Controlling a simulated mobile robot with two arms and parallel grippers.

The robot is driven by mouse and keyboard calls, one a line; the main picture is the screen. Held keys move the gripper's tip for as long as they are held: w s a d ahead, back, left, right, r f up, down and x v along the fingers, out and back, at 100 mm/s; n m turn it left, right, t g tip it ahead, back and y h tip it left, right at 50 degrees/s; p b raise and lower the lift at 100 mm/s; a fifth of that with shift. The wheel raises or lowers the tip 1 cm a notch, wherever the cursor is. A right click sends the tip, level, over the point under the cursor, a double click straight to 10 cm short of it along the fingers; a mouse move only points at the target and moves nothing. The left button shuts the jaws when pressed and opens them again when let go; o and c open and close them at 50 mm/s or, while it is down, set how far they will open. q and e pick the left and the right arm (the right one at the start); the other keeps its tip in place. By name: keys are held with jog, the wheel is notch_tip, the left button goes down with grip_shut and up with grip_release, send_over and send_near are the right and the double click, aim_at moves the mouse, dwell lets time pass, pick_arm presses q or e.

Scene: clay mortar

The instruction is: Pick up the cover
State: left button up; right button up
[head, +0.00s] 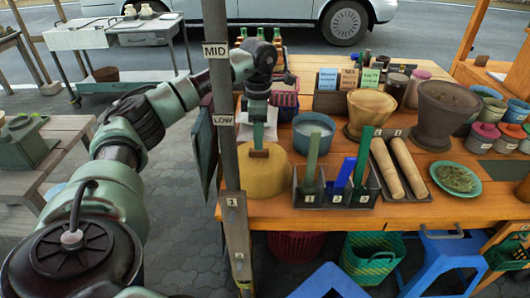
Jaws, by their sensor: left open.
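The cover (274,178) looks to be the yellow dome on the front left of the orange table, with a small brown block handle (259,153) on top. My left gripper (259,143) comes down from above and points straight down, with its teal fingers just over or beside the handle. It is open; I cannot tell whether the fingers touch the handle or straddle it. The grey post hides the cover's left edge. What lies under the cover is hidden. My right gripper is not in view.
A grey post (226,150) stands just left of the cover. A blue-grey pot (313,132) is behind it at the right. A compartment rack (338,198) with upright tools stands close on its right. Clay mortars (370,113) stand further right and back. Crates and stools are below.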

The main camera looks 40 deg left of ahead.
aim_at(259, 162)
pick_arm(q)
jog(key=f, duration=0.5)
jog(key=shift+w+a+f+p, duration=0.1)
jog(key=shift+w+a+p, duration=0.15)
jog(key=shift+a+p, duration=0.1)
grip_shut()
dwell(1.0)
